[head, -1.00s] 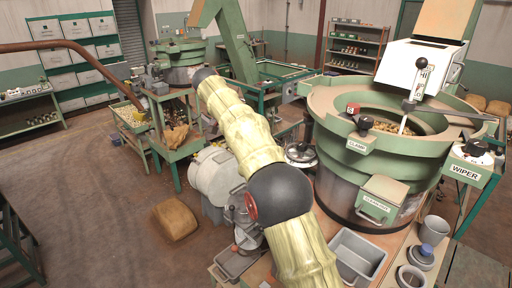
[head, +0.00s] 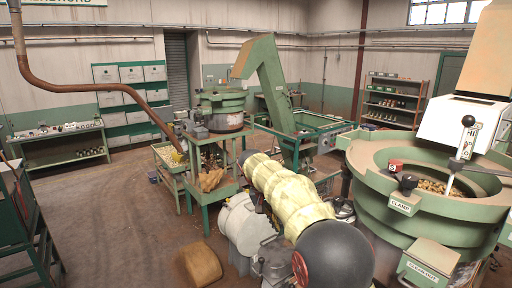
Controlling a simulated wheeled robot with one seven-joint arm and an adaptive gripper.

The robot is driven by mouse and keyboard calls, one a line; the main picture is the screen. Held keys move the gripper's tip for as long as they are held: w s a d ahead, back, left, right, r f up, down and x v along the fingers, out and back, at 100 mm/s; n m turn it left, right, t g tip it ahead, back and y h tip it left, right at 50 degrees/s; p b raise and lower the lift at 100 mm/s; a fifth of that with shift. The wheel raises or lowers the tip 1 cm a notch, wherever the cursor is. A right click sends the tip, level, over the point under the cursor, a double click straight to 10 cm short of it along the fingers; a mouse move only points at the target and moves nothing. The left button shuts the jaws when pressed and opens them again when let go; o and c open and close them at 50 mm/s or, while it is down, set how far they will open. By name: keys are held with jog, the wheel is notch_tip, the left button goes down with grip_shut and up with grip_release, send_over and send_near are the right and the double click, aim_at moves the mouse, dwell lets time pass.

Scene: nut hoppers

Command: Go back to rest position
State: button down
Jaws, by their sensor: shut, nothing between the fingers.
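My arm (head: 290,195), in a pale yellow sleeve with dark round joints, reaches from the lower right toward the middle of the head view. Its far dark joint (head: 247,156) shows in front of the green stands. I cannot make out my gripper; the arm's end is hidden or out of the picture.
A big green bowl hopper (head: 440,205) with nuts stands close on the right. A grey-white drum machine (head: 239,222) is beside my arm. A brown sack (head: 199,264) lies on the floor. A green work stand (head: 211,190) is behind.

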jog(key=s+d+f+t+y+b, duration=0.1)
jog(key=s+d+f+b, duration=0.2)
jog(key=s+f+b, duration=0.5)
jog(key=s+d+f+n+t+y+b, duration=0.1)
jog(key=s+d+f+b, duration=0.3)
jog(key=s, duration=1.8)
jog(key=s+d+f+n+t+y+b, duration=0.1)
jog(key=s+d+f+b, duration=0.3)
jog(key=s+f+b, duration=0.8)
jog(key=s+b, duration=0.2)
jog(key=s, duration=0.1)
jog(key=shift+s+t+y, duration=0.3)
jog(key=shift+s+y, duration=0.05)
jog(key=shift+y, duration=0.05)
jog(key=shift+d, duration=0.1)
jog(key=c, duration=2.6)
grip_release()
